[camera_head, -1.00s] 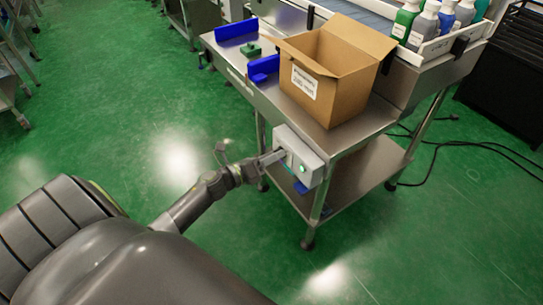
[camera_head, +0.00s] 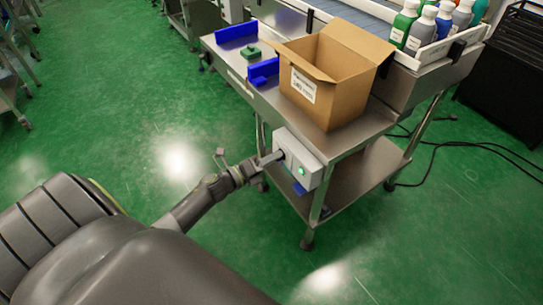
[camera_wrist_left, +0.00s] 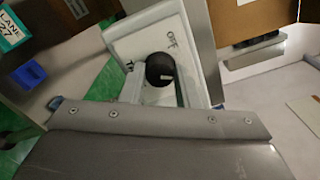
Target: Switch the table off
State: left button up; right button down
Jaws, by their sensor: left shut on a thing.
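A grey switch box (camera_head: 311,176) is fixed to the front corner of the steel table (camera_head: 352,133). A small green light (camera_head: 301,170) shows on its face. The wrist view shows a black round knob (camera_wrist_left: 160,71) with a pale mark, on a light plate (camera_wrist_left: 130,45) with the word OFF beside it. My left gripper (camera_head: 279,156) is at the box face, shut on the knob; in the wrist view its fingers (camera_wrist_left: 160,80) lie on either side of the knob. My right gripper is not in view.
An open cardboard box (camera_head: 325,95) stands on the table, with blue guides (camera_head: 237,31) and a green part (camera_head: 250,50) behind it. Several bottles (camera_head: 421,28) stand in a white tray at the right. A black cable (camera_head: 455,143) lies on the floor.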

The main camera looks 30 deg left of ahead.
pick_arm(q)
jog(key=shift+f+n+p, duration=0.15)
jog(key=shift+n+p, duration=3.3)
jog(key=shift+n, duration=3.95)
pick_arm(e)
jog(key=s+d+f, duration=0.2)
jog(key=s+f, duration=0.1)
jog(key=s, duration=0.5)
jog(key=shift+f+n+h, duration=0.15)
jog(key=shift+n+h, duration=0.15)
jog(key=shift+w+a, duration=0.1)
pick_arm(q)
jog(key=o, duration=1)
jog(key=shift+c, duration=0.2)
jog(key=shift+s, duration=0.1)
